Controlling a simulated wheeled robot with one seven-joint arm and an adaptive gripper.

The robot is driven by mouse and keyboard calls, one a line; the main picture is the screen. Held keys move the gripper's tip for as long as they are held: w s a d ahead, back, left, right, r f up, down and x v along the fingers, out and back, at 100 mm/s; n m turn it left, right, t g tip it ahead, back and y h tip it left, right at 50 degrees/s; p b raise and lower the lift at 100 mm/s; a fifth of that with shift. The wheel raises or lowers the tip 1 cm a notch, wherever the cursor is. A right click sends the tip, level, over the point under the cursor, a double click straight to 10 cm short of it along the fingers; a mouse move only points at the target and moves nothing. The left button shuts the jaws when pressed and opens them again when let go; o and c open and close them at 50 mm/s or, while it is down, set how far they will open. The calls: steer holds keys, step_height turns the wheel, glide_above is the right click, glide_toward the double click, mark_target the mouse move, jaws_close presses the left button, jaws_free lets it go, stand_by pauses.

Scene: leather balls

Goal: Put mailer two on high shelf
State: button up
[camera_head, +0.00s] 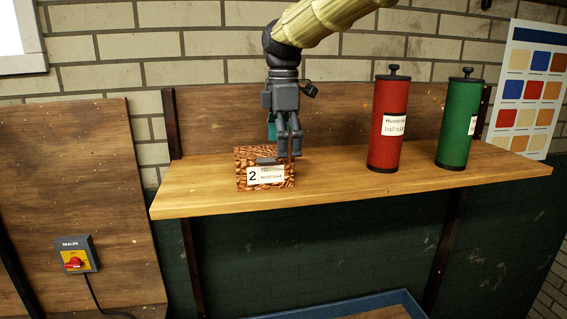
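Mailer two, a small box with a brown mottled pattern and a white label marked "2" (247,181), sits upright on the left part of the wooden shelf (340,185), near its front edge. A small dark grey piece shows at the top of its front face. My gripper (290,154) points down at the box's upper right, its fingertips overlapping the top edge in the picture. The fingers look close together, but I cannot tell whether they touch or grip the box.
A red cylinder (387,150) and a green cylinder (457,135) stand upright on the shelf's right part. Bare shelf lies between the box and the red cylinder. A blue-rimmed container (405,298) shows below. A sealer switch box (77,254) is at lower left.

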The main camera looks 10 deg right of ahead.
step_height(320, 180, up, 8)
steer(key=shift+r+b, duration=0.15)
steer(key=shift+b, duration=0.85)
